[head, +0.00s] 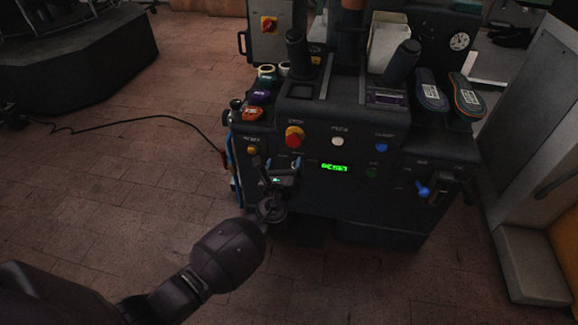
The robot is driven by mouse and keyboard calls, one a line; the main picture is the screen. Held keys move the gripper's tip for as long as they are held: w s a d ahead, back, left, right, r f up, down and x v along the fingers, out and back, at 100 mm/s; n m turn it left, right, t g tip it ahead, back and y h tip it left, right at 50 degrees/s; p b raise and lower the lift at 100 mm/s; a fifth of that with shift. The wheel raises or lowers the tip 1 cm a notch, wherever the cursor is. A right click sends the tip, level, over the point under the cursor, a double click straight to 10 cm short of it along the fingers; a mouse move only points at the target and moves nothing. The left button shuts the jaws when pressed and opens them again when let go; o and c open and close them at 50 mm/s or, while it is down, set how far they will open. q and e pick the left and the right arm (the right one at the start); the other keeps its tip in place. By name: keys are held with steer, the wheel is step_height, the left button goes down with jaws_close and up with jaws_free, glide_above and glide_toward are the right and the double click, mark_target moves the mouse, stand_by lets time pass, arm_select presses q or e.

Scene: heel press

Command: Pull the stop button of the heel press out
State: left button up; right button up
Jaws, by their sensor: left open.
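The heel press (330,208) is a dark machine in the middle of the head view. Its stop button (293,137) is a red knob with a yellow part at its edge, at the left of the front panel under a small label. My left gripper (281,165) is in front of the panel, just below the stop button and apart from it in the picture. It is open, with its two fingers pointing up towards the panel. Nothing shows between the fingers. How far it is from the panel is hard to tell. My right gripper is not in view.
A white button (338,141), a blue button (381,147) and a green display (334,167) sit right of the stop button. A yellow button (252,150) is at left. A blue-handled lever (422,189) is at right. Soles (431,92) lie on top.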

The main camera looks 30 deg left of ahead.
arm_select(q)
steer(key=shift+s+d, duration=0.1)
steer(key=shift+s, duration=0.4)
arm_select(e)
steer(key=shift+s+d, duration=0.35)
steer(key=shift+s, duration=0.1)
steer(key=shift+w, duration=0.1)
